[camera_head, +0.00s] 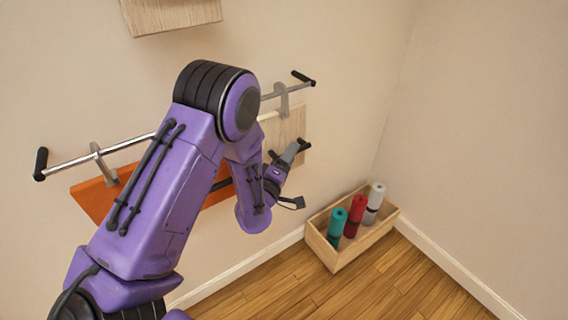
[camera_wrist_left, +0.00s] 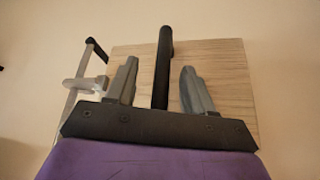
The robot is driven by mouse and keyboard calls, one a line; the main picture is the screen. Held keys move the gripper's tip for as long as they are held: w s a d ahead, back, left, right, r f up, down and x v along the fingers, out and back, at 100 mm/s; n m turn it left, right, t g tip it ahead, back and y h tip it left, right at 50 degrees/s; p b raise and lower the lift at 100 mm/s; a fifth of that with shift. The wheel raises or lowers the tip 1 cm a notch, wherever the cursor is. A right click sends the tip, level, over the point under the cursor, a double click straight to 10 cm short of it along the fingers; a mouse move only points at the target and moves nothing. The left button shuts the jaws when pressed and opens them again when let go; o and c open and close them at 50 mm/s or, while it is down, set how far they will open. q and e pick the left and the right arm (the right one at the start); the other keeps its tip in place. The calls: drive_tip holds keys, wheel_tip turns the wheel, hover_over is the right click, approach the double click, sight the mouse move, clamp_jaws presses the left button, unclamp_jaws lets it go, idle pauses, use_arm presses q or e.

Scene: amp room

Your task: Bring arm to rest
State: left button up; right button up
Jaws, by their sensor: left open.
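My left arm (camera_head: 175,205), purple with black joints, rises from the lower left and bends down at its elbow. My left gripper (camera_head: 290,154) is near the pale wood panel (camera_head: 287,126) on the wall. In the left wrist view its two grey fingers (camera_wrist_left: 159,82) stand apart. A black bar (camera_wrist_left: 164,45) shows between them, in front of the wood panel (camera_wrist_left: 225,75). I cannot tell whether the fingers touch the bar. My right gripper is not in view.
A metal bar (camera_head: 125,145) with black end grips runs along the wall behind my arm, above an orange panel (camera_head: 92,197). A wooden box (camera_head: 345,257) with rolled mats stands on the floor in the corner. A wood block (camera_head: 172,14) hangs higher. Floor at the lower right is clear.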

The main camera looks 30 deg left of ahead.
use_arm(q)
drive_tip(key=s+f+m+g+p, duration=0.2)
drive_tip(key=s+f+g, duration=0.3)
drive_tip(key=s, duration=0.6)
drive_tip(key=s+d+f+m+g+y+p, duration=0.1)
drive_tip(key=s+f+m+g, duration=0.3)
drive_tip(key=s+f, duration=0.5)
drive_tip(key=s+f+m+g+p, duration=0.3)
drive_tip(key=s+f+g, duration=0.4)
drive_tip(key=s, duration=0.7)
drive_tip(key=shift+s+d+f, duration=0.35)
drive_tip(key=shift+d+f, duration=0.05)
drive_tip(key=shift+f, duration=0.2)
